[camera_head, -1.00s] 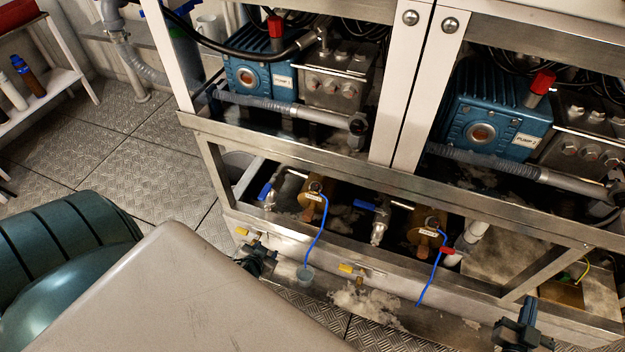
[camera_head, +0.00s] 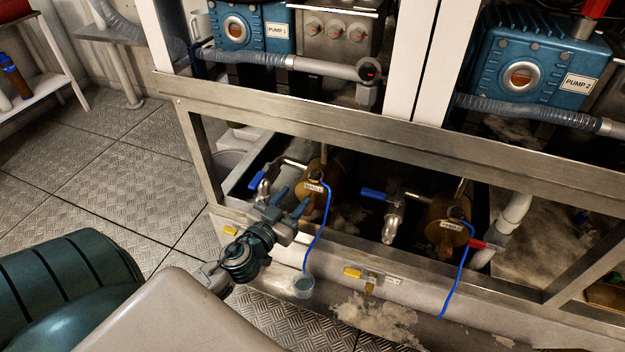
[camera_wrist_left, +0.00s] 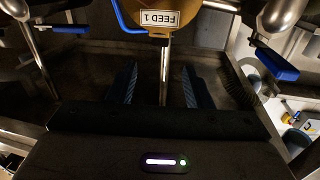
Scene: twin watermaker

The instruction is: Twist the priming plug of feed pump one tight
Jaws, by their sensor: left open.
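Feed pump one (camera_head: 320,172) is a brass body in the lower bay of the frame, with a white tag and a blue cord looped at its top. In the left wrist view its FEED 1 label (camera_wrist_left: 158,18) shows at the top. I cannot make out the priming plug for certain. My left gripper (camera_head: 291,202) is open, just left of and below the pump's tag. In the left wrist view its two blue fingers (camera_wrist_left: 157,86) stand apart, with a thin metal rod (camera_wrist_left: 165,70) showing between them, apparently beyond. My right gripper is out of view.
Blue-handled valves (camera_head: 263,192) and (camera_head: 393,215) flank the pump. The feed pump two body (camera_head: 448,222) stands to the right. A steel rail (camera_head: 330,127) crosses above the bay and a lower ledge (camera_head: 400,283) runs in front.

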